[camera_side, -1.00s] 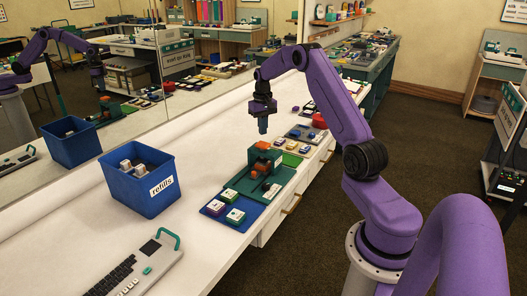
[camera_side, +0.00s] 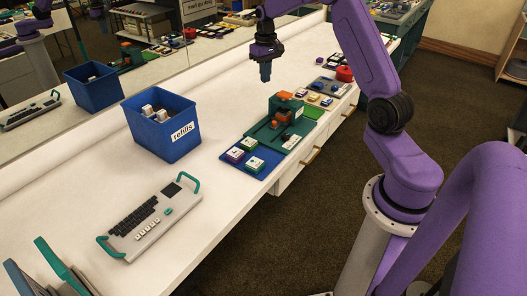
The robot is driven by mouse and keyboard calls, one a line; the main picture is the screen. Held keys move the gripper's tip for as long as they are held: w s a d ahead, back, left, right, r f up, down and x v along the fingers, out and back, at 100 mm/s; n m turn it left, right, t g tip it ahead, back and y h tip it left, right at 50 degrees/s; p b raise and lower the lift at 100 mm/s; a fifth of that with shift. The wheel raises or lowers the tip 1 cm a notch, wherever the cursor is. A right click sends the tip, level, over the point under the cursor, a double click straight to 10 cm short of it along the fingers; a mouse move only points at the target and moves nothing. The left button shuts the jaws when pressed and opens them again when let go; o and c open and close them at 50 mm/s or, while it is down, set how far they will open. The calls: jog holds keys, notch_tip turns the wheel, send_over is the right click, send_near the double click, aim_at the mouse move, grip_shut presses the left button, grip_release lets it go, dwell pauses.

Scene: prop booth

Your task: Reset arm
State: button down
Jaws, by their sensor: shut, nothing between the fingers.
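My gripper (camera_side: 265,72) is shut and empty, pointing down from the purple arm. It hangs in the air above the white bench, to the upper left of a green machine with orange parts (camera_side: 282,113). It does not appear to touch anything. The arm reaches in from the right and is bent above the bench's front edge.
A blue bin labelled "refills" (camera_side: 181,146) holds several pale blocks. A blue mat (camera_side: 262,172) carries small coloured blocks. A grey keyboard device with green handles (camera_side: 150,218) lies at front left. A red round thing (camera_side: 345,73) sits farther back. A mirror lines the wall.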

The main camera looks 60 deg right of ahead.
jog(key=s+a+r+n, duration=0.25)
jog(key=s+a, duration=0.25)
jog(key=a, duration=0.4)
jog(key=s+a+r+n, duration=0.1)
jog(key=s+a+n, duration=0.25)
jog(key=a, duration=0.45)
jog(key=s+a+r+n, duration=0.2)
jog(key=s+a, duration=0.3)
jog(key=a, duration=0.4)
jog(key=s+a+n, duration=0.1)
jog(key=s+n, duration=0.3)
jog(key=s, duration=0.7)
jog(key=s+a+f+n, duration=0.1)
jog(key=s+n, duration=0.3)
jog(key=s, duration=0.7)
jog(key=shift+s+a+f, duration=0.25)
jog(key=shift+a, duration=0.3)
